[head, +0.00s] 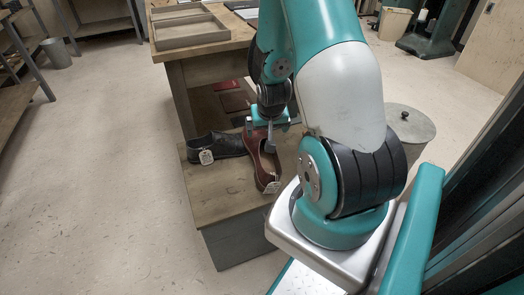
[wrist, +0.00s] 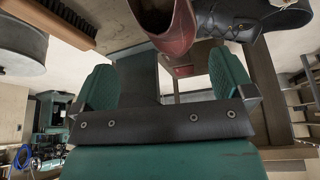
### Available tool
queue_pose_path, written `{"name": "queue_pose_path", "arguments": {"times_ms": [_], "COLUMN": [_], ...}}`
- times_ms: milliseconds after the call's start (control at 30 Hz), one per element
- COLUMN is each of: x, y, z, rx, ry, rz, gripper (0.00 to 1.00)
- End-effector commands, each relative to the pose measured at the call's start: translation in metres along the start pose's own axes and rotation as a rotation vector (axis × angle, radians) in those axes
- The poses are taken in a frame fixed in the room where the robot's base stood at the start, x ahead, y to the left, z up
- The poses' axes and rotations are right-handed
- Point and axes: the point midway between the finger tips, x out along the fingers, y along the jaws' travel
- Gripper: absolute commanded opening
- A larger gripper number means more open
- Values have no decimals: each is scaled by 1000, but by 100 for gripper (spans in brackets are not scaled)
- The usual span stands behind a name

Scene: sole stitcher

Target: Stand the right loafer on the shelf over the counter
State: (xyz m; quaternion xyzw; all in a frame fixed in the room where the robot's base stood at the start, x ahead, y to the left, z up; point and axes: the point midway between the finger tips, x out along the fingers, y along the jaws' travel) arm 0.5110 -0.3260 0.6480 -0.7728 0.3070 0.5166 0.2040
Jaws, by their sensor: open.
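A burgundy loafer (head: 262,160) with a pale tag lies on a low wooden bench in the head view; I cannot tell whether it is the right one. Its end also shows at the top of the wrist view (wrist: 172,30). A black shoe (head: 217,147) with a tag lies left of it. My gripper (head: 263,130) is at the far end of the burgundy loafer, partly covering it. In the wrist view its two teal fingers (wrist: 160,82) are apart with nothing between them. Whether they touch the loafer is unclear. I cannot make out the shelf over the counter.
The low bench (head: 222,207) stands against a taller wooden table (head: 180,62) bearing an empty wooden tray (head: 187,30). Dark red flat items lie beneath the table. A round lidded bin (head: 410,125) stands right of my arm. A brush (wrist: 45,18) shows in the wrist view.

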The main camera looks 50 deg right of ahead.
Motion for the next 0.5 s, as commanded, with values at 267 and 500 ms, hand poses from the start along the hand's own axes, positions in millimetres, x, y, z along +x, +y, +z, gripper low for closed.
{"name": "queue_pose_path", "arguments": {"times_ms": [267,500], "x": [61,78], "y": [-1,-1], "z": [1,0], "rx": [0,0], "ry": [-2,0], "rz": [-1,-2], "gripper": [100,100]}}
